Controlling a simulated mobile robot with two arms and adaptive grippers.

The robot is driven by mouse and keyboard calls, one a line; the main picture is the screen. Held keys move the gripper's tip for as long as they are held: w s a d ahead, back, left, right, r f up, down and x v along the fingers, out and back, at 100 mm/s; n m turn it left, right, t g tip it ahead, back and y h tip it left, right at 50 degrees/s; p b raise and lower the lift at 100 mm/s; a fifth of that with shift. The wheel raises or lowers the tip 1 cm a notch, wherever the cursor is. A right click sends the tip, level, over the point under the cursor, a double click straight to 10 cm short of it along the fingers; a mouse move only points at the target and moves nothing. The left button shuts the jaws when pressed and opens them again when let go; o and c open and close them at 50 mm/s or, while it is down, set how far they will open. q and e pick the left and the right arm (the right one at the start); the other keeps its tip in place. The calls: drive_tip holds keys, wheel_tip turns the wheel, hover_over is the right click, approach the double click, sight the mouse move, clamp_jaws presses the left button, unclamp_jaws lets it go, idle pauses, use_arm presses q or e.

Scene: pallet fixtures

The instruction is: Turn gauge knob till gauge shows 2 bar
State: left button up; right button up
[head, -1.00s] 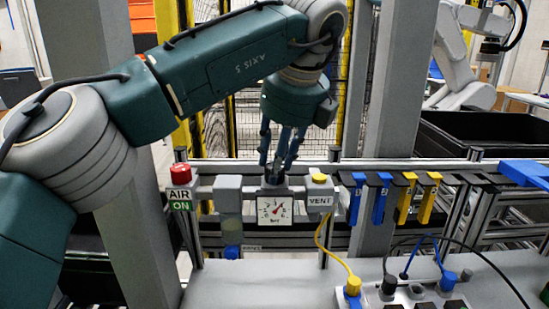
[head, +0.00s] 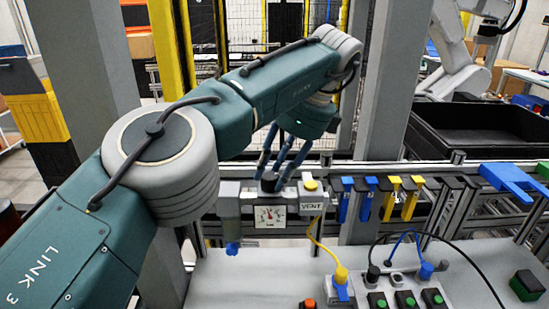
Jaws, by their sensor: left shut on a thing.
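The gauge (head: 270,217) is a white square dial with a red needle, below the knob on the rail. Its needle points up and slightly left; the scale numbers are too small to read. The dark gauge knob (head: 269,183) sits on top of the gauge block. My left gripper (head: 271,178) reaches down from above, its fingers around the knob and shut on it. My right gripper is not in view.
A VENT block with a yellow button (head: 311,185) stands right beside the gauge. A grey unit with a blue bottom (head: 232,248) hangs to the left. Blue and yellow clips (head: 391,198) hang further right. Cables and a button panel (head: 405,299) lie in front.

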use_arm(q)
drive_tip(key=shift+w+a+r+n+p, duration=0.2)
drive_tip(key=shift+n+p, duration=0.1)
drive_tip(key=shift+p, duration=0.05)
drive_tip(key=shift+f, duration=0.1)
drive_tip(key=o, duration=1.1)
drive_tip(key=shift+w+a+f, duration=0.1)
drive_tip(key=shift+a+f, duration=0.05)
